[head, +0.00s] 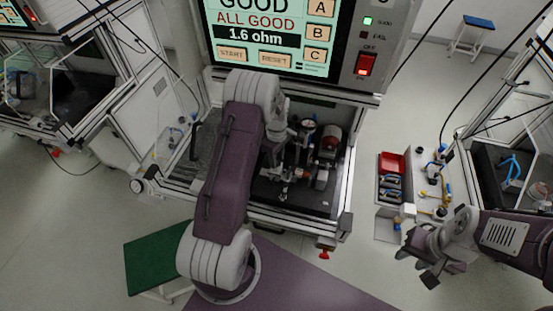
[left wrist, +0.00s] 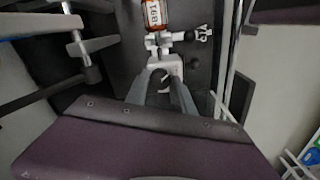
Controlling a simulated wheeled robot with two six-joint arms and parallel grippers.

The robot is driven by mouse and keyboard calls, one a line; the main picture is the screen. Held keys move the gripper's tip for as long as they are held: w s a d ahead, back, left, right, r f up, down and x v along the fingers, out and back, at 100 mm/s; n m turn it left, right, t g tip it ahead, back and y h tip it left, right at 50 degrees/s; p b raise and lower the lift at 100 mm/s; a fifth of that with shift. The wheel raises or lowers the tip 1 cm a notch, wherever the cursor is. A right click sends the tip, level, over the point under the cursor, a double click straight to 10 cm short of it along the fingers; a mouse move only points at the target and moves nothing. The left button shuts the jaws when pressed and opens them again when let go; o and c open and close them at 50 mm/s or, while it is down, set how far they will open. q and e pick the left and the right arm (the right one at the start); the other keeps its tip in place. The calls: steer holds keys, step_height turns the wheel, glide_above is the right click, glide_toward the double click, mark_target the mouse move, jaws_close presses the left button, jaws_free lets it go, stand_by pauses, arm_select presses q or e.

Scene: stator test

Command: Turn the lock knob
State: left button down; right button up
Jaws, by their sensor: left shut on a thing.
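A white clamp part (left wrist: 190,37) and an orange-labelled part (left wrist: 157,14) lie just beyond. My right gripper (head: 417,270) is open and empty at the lower right.
The machine's screen (head: 262,35) reads "ALL GOOD" and 1.6 ohm, with a lit red switch (head: 365,65) beside it. A red parts tray (head: 391,162) and a white board (head: 432,185) stand right. A green-topped stool (head: 158,258) stands lower left.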

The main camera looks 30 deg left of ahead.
arm_select(q)
steer(key=shift+n, duration=0.6)
steer(key=shift+w+r, duration=0.1)
steer(key=c, duration=1.1)
jaws_free()
steer(key=shift+r, duration=0.2)
step_height(320, 180, up, 9)
steer(key=shift+f+b, duration=0.15)
steer(key=shift+b, duration=0.9)
steer(key=shift+d+f, duration=0.1)
